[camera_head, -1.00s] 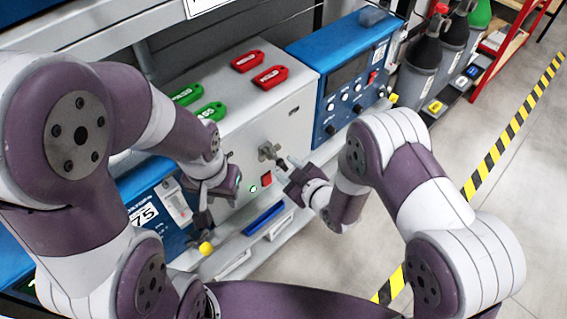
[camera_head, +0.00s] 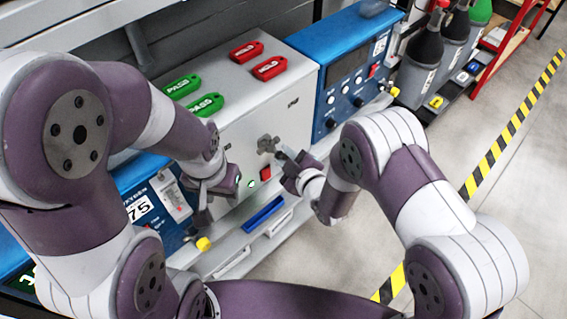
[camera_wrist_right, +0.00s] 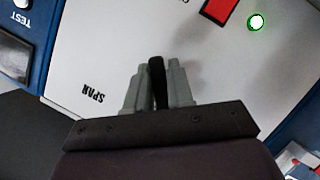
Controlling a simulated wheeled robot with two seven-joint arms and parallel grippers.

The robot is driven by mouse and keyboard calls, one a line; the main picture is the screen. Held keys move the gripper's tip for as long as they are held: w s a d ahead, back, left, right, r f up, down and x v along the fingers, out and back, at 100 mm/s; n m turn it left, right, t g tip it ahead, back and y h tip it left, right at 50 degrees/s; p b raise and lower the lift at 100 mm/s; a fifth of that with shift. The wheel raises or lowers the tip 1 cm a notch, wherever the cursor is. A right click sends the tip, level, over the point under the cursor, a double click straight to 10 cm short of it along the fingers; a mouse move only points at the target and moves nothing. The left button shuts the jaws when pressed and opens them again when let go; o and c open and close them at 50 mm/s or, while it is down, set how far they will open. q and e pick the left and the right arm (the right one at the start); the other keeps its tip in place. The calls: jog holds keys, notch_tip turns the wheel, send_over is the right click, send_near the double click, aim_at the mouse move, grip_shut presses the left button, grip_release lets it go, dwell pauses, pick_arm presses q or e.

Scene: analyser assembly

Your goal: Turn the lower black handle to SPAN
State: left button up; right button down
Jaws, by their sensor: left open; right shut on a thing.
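The black handle (camera_wrist_right: 157,82) stands between the two grey fingers of my right gripper (camera_wrist_right: 155,85) in the right wrist view. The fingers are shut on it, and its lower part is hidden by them. The printed word SPAN (camera_wrist_right: 93,92) shows upside down on the white panel, left of the fingers. In the head view my right gripper (camera_head: 285,158) is at the front of the grey-white cabinet, just right of a grey metal fitting (camera_head: 267,144). My left gripper (camera_head: 202,212) is open, low in front of the cabinet's left side; its fingertips are hard to make out.
A red switch (camera_head: 265,173) and a lit green button (camera_head: 251,183) sit on the cabinet front. Blue instruments (camera_head: 350,60) flank the cabinet. Red tags (camera_head: 269,67) and green PASS tags (camera_head: 205,105) lie on top. A blue-handled drawer (camera_head: 264,214) is below.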

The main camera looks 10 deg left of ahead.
jog(key=shift+w+d+r+n+t, duration=0.1)
jog(key=shift+n+t, duration=0.2)
jog(key=c, duration=1.1)
grip_release()
jog(key=b+v, duration=0.1)
jog(key=v, duration=1.1)
jog(key=shift+s+d+r, duration=0.2)
jog(key=shift+s, duration=0.1)
